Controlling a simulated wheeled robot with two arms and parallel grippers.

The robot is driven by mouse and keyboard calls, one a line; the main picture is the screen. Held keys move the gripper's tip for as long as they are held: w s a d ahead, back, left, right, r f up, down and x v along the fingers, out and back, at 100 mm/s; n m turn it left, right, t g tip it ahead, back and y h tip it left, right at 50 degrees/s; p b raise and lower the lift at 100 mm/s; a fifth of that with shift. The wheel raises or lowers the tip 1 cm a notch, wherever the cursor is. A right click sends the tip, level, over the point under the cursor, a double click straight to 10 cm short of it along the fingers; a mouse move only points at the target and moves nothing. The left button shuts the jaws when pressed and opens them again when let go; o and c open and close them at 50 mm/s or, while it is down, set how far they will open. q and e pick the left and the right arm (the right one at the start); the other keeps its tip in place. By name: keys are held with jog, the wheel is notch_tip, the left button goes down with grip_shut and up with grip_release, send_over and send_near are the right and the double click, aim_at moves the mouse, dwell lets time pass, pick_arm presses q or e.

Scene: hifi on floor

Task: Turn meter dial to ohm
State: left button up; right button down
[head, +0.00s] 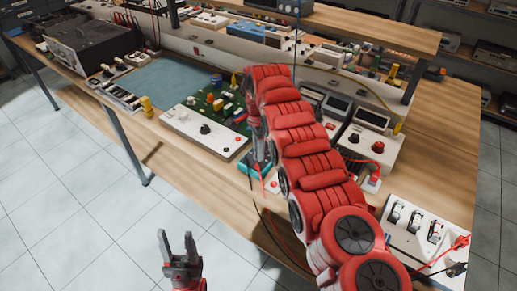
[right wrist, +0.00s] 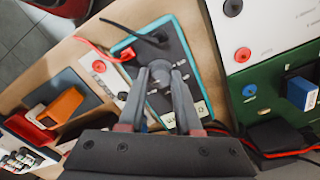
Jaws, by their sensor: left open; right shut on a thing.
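The meter (right wrist: 177,40) has a dark face and a teal rim and lies on the wooden bench. In the head view its teal body (head: 257,170) shows only in part under my right arm. My right gripper (right wrist: 159,70) points down at the meter's face and is shut on the round grey dial (right wrist: 158,82), which is partly hidden between the fingers. The dial's setting cannot be read. In the head view the right gripper (head: 260,158) is mostly hidden. My left gripper (head: 176,240) is open and empty, out over the tiled floor in front of the bench.
Black and red leads (right wrist: 95,48) are plugged into the meter. A white panel with a black knob (head: 204,129) lies left of it. White-panelled instruments (head: 367,130) stand behind it to the right. A switch box (head: 415,235) sits at the right.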

dwell(0.3)
jog(key=c, duration=0.6)
grip_release()
jog(key=shift+r, duration=0.1)
jog(key=shift+r, duration=0.25)
notch_tip(320, 180, up, 17)
jog(key=p, duration=1.4)
jog(key=shift+s, duration=0.15)
jog(key=shift+f, duration=0.2)
